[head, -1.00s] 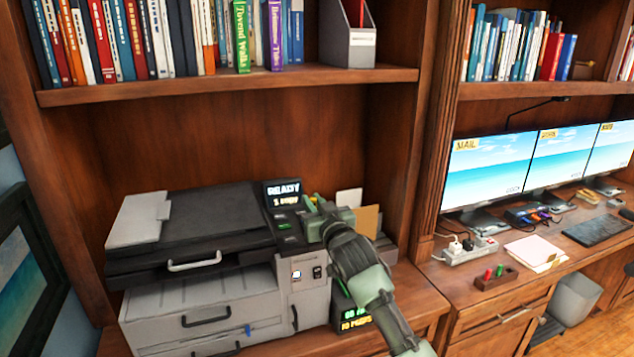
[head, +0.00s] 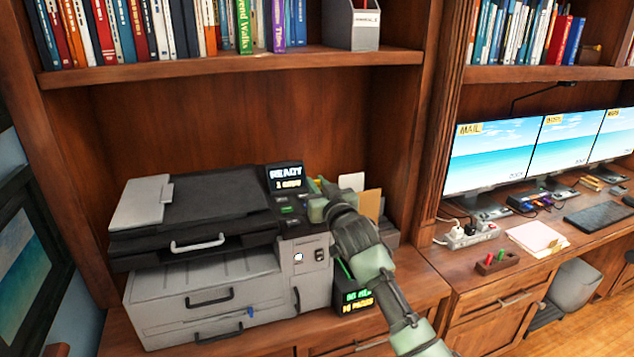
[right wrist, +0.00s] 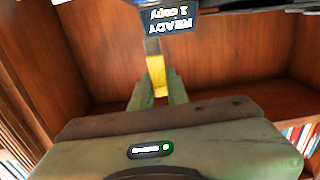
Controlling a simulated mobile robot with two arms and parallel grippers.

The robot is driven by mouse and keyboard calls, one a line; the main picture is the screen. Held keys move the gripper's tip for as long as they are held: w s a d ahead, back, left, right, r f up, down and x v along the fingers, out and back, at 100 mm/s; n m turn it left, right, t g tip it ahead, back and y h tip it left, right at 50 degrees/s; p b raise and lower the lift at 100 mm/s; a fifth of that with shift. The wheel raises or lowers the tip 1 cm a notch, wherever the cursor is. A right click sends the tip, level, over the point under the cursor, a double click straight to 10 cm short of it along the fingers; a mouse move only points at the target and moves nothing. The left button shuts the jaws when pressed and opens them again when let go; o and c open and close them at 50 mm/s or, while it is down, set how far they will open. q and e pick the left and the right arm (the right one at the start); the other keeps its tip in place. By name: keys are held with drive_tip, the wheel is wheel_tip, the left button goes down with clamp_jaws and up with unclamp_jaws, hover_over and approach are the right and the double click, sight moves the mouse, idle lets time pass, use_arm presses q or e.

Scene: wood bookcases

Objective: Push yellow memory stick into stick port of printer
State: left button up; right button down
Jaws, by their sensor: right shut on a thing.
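The yellow memory stick (right wrist: 157,76) is held between the fingers of my right gripper (right wrist: 158,90) in the right wrist view. Its far end points toward the printer's display. In the head view my right gripper (head: 316,203) is above the right end of the printer (head: 225,288), beside the lit READY display (head: 285,177). The stick cannot be made out there. The printer's front panel has a small lit square (head: 298,257) and a dark slot-like fitting (head: 319,255); I cannot tell which is the stick port. My left gripper is not in view.
A card (head: 369,205) and other items stand behind my right gripper. A small dark box with a lit display (head: 355,298) stands right of the printer. A bookshelf (head: 230,68) runs above. A desk with monitors (head: 493,157) is at the right.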

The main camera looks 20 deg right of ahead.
drive_tip(key=shift+f+b, duration=0.85)
drive_tip(key=shift+f, duration=0.95)
drive_tip(key=shift+p, duration=0.6)
drive_tip(key=shift+f+b, duration=0.8)
drive_tip(key=shift+f, duration=0.7)
drive_tip(key=c, duration=1.3)
unclamp_jaws()
drive_tip(key=shift+s, duration=0.1)
drive_tip(key=s+b, duration=0.1)
drive_tip(key=s, duration=0.6)
drive_tip(key=shift+s, duration=0.3)
